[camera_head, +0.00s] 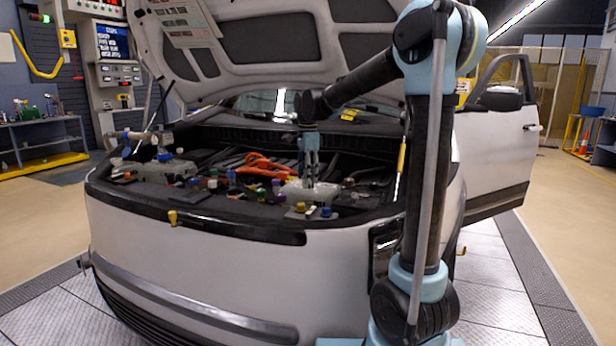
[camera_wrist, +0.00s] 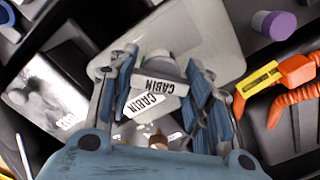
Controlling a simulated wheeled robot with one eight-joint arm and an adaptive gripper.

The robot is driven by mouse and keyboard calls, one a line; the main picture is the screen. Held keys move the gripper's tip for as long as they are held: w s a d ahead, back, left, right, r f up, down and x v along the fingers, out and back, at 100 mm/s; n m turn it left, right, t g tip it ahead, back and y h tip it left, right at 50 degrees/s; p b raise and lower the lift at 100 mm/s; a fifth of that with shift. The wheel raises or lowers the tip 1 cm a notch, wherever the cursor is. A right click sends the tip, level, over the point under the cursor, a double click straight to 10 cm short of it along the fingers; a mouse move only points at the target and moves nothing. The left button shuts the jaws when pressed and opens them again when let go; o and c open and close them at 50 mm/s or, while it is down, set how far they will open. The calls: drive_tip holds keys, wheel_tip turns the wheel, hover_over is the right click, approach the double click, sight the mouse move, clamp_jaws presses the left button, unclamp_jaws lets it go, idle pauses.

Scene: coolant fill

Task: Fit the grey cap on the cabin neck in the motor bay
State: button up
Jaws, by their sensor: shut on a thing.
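My gripper (camera_head: 309,178) points down into the motor bay over a pale tank on the right side. In the wrist view my gripper (camera_wrist: 160,66) is shut on the grey cap (camera_wrist: 157,57), between its blue fingers. A white CABIN label (camera_wrist: 161,85) shows just in front of the cap, and a second tilted CABIN label (camera_wrist: 143,103) lies below it in the picture. The pale tank (camera_wrist: 221,47) spreads behind the fingers. The cabin neck cannot be made out, so I cannot tell whether the cap touches it.
An orange hose (camera_wrist: 297,95) with a yellow tag lies right of the gripper, near a purple-topped cap (camera_wrist: 275,24). A yellow cap (camera_head: 300,208) and blue cap (camera_head: 326,212) stand at the bay's front. The raised hood (camera_head: 270,45) hangs above.

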idle(0.3)
drive_tip(key=o, duration=1)
drive_tip(key=shift+f+m, duration=0.1)
drive_tip(key=shift+m, duration=0.2)
